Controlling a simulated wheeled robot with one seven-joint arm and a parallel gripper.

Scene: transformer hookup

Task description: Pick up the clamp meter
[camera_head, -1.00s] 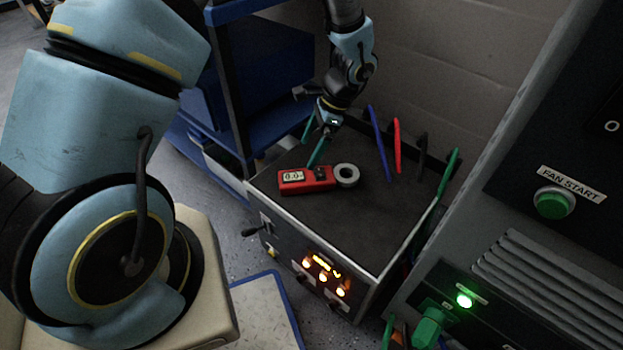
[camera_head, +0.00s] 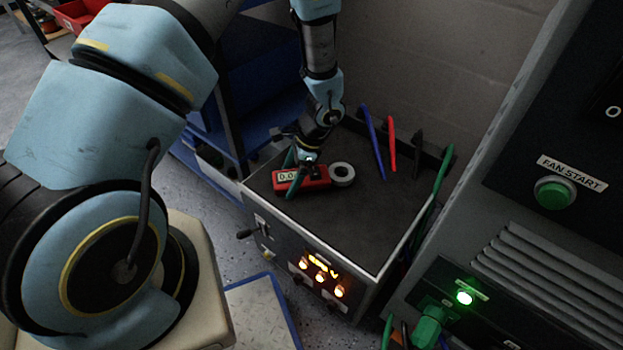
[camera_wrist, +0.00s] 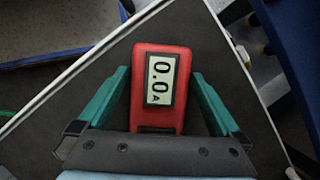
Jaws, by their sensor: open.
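The clamp meter (camera_head: 318,177) is red with a grey ring-shaped jaw at its right end. It lies flat on the dark top of the transformer box (camera_head: 350,220). In the wrist view the two fingers of my gripper (camera_wrist: 160,95) stand on either side of the body, with a gap on both sides.
Blue, red, black and green cables (camera_head: 392,143) stand along the box's back and right edges. A grey cabinet with a green FAN START button (camera_head: 553,194) is on the right. A blue shelf (camera_head: 255,90) stands behind left. The box top in front of the meter is clear.

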